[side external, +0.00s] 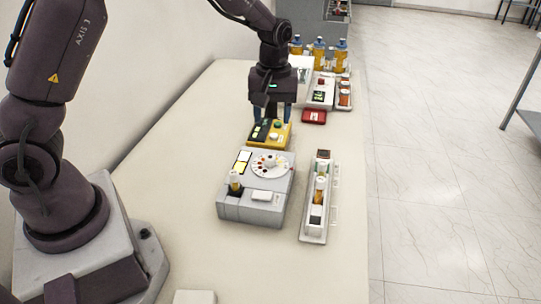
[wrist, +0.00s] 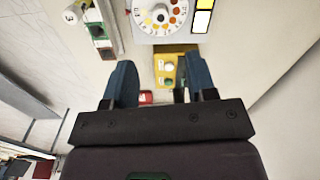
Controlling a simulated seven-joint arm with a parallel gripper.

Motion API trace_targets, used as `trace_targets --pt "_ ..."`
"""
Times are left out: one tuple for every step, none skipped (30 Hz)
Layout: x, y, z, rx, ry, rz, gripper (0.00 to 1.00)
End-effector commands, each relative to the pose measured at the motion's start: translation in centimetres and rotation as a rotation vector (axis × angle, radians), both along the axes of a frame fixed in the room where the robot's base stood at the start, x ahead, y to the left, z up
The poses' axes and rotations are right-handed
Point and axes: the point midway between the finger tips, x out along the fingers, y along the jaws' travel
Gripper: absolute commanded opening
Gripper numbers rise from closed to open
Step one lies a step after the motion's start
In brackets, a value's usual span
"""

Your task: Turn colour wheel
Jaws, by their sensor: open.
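The colour wheel (side external: 270,165) is a white disc with coloured dots and a pale knob, set on top of a grey device (side external: 256,209). In the wrist view the wheel (wrist: 160,16) shows at the top centre, with orange, red and yellow dots around it. Its top edge is cut off there. My gripper (side external: 272,119) is open and empty. It hangs beyond the grey device, above the yellow box, apart from the wheel. In the wrist view my gripper's two blue fingers (wrist: 160,78) stand apart, with the yellow box (wrist: 171,70) showing between them.
A grey rack with vials (side external: 317,200) stands right of the device. The yellow box (side external: 267,137) with buttons lies behind it. A red item (side external: 314,116), a white instrument (side external: 321,93) and orange bottles (side external: 319,52) are farther back. The table (side external: 185,135) is clear at left.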

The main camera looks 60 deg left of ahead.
Motion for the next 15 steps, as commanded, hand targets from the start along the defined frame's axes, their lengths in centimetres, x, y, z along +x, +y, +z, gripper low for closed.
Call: trace_targets --pt "-0.1 0.0 -0.9 0.0 0.005 0.0 0.52" --pt "-0.1 0.0 -1.4 0.0 0.006 0.0 0.52" --pt "-0.2 0.1 -2.2 0.0 0.006 0.0 0.52" --pt "-0.2 0.1 -2.8 0.0 0.006 0.0 0.52" --pt "-0.2 0.1 -3.5 0.0 0.006 -0.001 0.52" --pt "-0.3 0.1 -4.4 0.0 0.007 -0.002 0.52" --pt "-0.3 0.1 -5.0 -0.001 0.008 -0.002 0.52" --pt "-0.3 0.1 -5.7 -0.001 0.008 -0.002 0.52" --pt "-0.3 0.1 -6.5 -0.001 0.007 -0.002 0.52" --pt "-0.3 0.1 -7.1 -0.001 0.007 -0.001 0.52" --pt "-0.3 0.1 -7.7 0.0 0.006 -0.002 0.52" --pt "-0.3 0.2 -8.5 0.0 0.006 -0.003 0.52" --pt "-0.3 0.2 -8.9 -0.001 0.006 -0.003 0.52" --pt "-0.4 0.2 -9.4 0.0 0.005 -0.003 0.52" --pt "-0.3 0.1 -10.0 0.0 0.005 -0.004 0.52"
